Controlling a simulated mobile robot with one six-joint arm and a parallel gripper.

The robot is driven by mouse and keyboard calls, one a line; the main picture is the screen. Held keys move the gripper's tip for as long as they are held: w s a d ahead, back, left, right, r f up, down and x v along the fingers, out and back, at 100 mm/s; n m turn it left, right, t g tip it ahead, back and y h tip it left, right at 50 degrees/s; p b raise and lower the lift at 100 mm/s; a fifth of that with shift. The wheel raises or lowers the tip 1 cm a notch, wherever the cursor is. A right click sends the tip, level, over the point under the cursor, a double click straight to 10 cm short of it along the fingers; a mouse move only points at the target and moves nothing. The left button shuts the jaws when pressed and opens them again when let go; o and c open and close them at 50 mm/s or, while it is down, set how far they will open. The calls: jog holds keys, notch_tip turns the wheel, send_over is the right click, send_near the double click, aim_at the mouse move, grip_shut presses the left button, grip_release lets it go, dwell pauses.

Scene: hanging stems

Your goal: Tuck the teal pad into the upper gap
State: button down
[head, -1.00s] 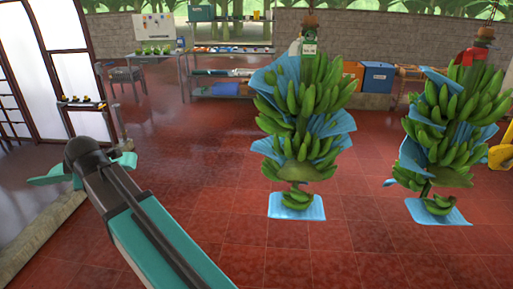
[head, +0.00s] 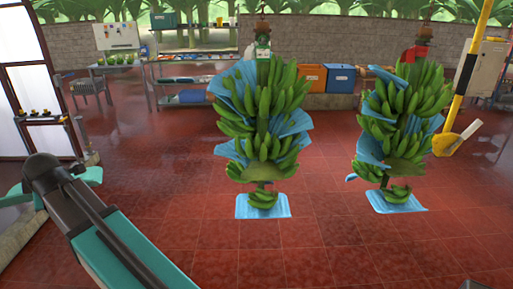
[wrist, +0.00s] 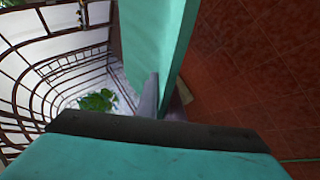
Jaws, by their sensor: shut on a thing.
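The teal pad (wrist: 160,40) stands edge-on in the wrist view, with my gripper (wrist: 150,97) shut on its lower end. Only part of the gripper's dark fingers shows. In the head view my arm reaches away at the left, and its end is largely hidden. Two banana stems hang ahead: a left stem (head: 262,125) and a right stem (head: 400,125). Both have blue sheets tucked between their hands of green fruit. My gripper is well left of both stems and apart from them. I cannot tell which gap is the upper one.
A blue sheet (head: 263,206) shows at the foot of the left stem, another (head: 396,202) under the right one. A yellow post (head: 462,95) stands at the right. Shelves (head: 190,75) and bins (head: 312,78) are at the back. The red floor between is clear.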

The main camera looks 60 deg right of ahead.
jog(key=s+d+m+h, duration=0.1)
jog(key=s+d, duration=0.2)
jog(key=d, duration=0.9)
jog(key=s+d+f+m+h, duration=0.1)
jog(key=s+d, duration=0.3)
jog(key=d, duration=0.7)
jog(key=s+d+m+h, duration=0.1)
jog(key=s+d, duration=0.2)
jog(key=d, duration=0.9)
jog(key=s+d+m+g+h, duration=0.1)
jog(key=s+d+m+h, duration=0.1)
jog(key=s+d, duration=2.1)
jog(key=shift+s+d+f+m, duration=0.2)
jog(key=shift+s+d+m, duration=0.1)
jog(key=shift+d+m, duration=0.5)
jog(key=shift+w+d, duration=0.2)
